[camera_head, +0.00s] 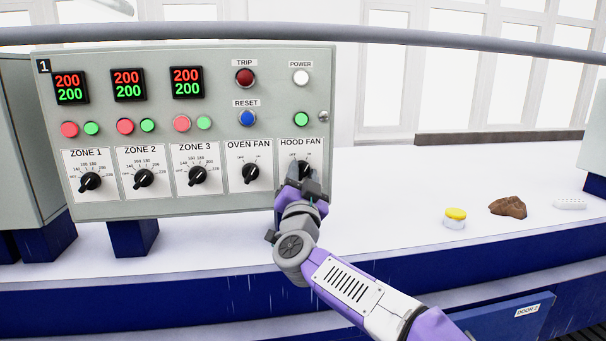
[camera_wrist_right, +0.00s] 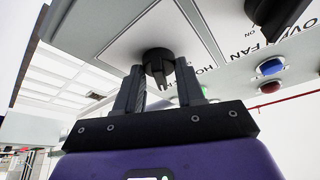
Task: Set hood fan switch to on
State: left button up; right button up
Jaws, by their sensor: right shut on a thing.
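The grey control panel (camera_head: 215,130) carries the hood fan switch, a black rotary knob (camera_head: 303,167) under the HOOD FAN label at the panel's lower right. My right gripper (camera_head: 298,182) is at this knob and covers much of it in the head view. In the right wrist view the black knob (camera_wrist_right: 160,65) sits between the two fingers of my right gripper (camera_wrist_right: 163,85), which is shut on it. The knob's exact pointer direction is hard to tell. A green lamp (camera_head: 301,119) is above the label. My left gripper is not in view.
The oven fan knob (camera_head: 250,172) is close on the left, with the blue reset button (camera_head: 247,118) above it. On the white bench to the right are a yellow-lidded jar (camera_head: 455,217), a brown lump (camera_head: 508,207) and a white block (camera_head: 570,203). The bench between panel and jar is clear.

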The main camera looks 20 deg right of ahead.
jog(key=shift+m, duration=0.4)
jog(key=o, duration=1)
jog(key=shift+s+a, duration=0.1)
jog(key=b+v, duration=0.1)
jog(key=v, duration=0.6)
jog(key=shift+s, duration=0.15)
